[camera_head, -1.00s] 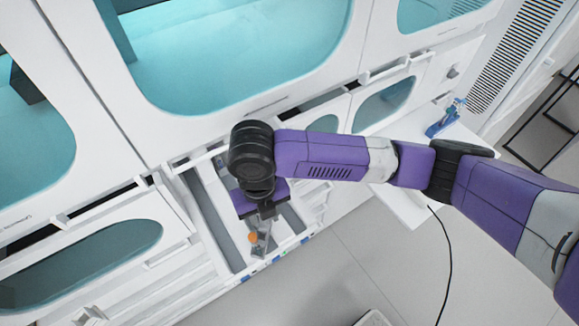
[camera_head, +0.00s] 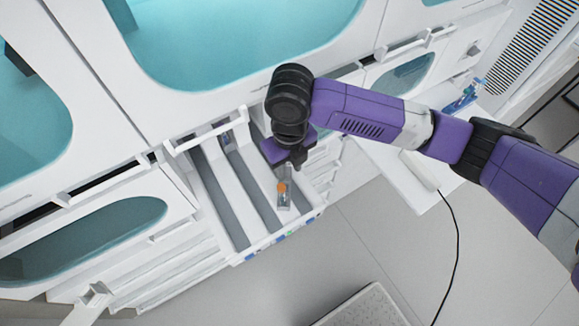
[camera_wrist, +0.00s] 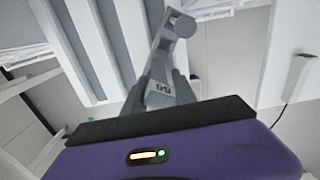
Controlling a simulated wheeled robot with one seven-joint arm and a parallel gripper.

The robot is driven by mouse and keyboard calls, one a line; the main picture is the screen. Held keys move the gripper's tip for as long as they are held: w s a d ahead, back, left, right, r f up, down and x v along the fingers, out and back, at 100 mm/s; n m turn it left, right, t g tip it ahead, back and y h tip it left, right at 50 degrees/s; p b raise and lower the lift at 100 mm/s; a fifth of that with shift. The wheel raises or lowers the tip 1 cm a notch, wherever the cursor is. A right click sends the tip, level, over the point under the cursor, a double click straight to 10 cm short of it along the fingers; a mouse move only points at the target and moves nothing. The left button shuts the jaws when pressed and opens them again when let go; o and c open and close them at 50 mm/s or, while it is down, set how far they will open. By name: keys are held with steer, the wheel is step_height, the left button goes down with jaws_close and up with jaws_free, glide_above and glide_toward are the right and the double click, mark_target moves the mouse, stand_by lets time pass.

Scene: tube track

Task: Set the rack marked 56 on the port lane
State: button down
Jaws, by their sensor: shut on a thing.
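My gripper (camera_head: 288,166) is shut on a slim grey rack (camera_head: 285,200) with an orange spot on it, over the right part of a pulled-out white drawer (camera_head: 212,212). In the wrist view the fingers (camera_wrist: 168,82) clamp the rack (camera_wrist: 160,62), and an upside-down mark that looks like 56 shows between them. The drawer has long grey lanes, one at the left (camera_head: 218,195) and one in the middle (camera_head: 252,188). The arm and rack hide part of the right side. I cannot tell whether the rack touches the drawer floor.
Small coloured marks (camera_head: 289,234) line the drawer's front edge. A small dark item (camera_head: 227,138) sits at the drawer's back. A white shelf (camera_head: 395,175) with a blue item (camera_head: 462,98) stands at the right. Open grey floor (camera_head: 385,250) lies in front.

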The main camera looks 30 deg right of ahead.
steer(key=shift+w+d+f+m, duration=0.15)
steer(key=shift+d+f, duration=0.2)
steer(key=shift+d, duration=0.1)
steer(key=shift+w+d+f+m, duration=0.1)
steer(key=shift+d+f+m, duration=0.05)
steer(key=shift+d+f, duration=0.25)
steer(key=shift+s+d+f+b, duration=0.25)
steer(key=shift+s+f+b, duration=0.35)
steer(key=shift+f, duration=0.15)
steer(key=shift+s, duration=0.1)
steer(key=shift+a+f, duration=0.2)
steer(key=shift+a, duration=0.05)
steer(key=shift+a+f+b, duration=0.2)
steer(key=shift+b, duration=0.1)
steer(key=shift+w+a+f, duration=0.2)
steer(key=shift+w+a, duration=0.1)
steer(key=shift+a, duration=0.05)
steer(key=shift+f+b, duration=0.2)
steer(key=shift+b, duration=0.15)
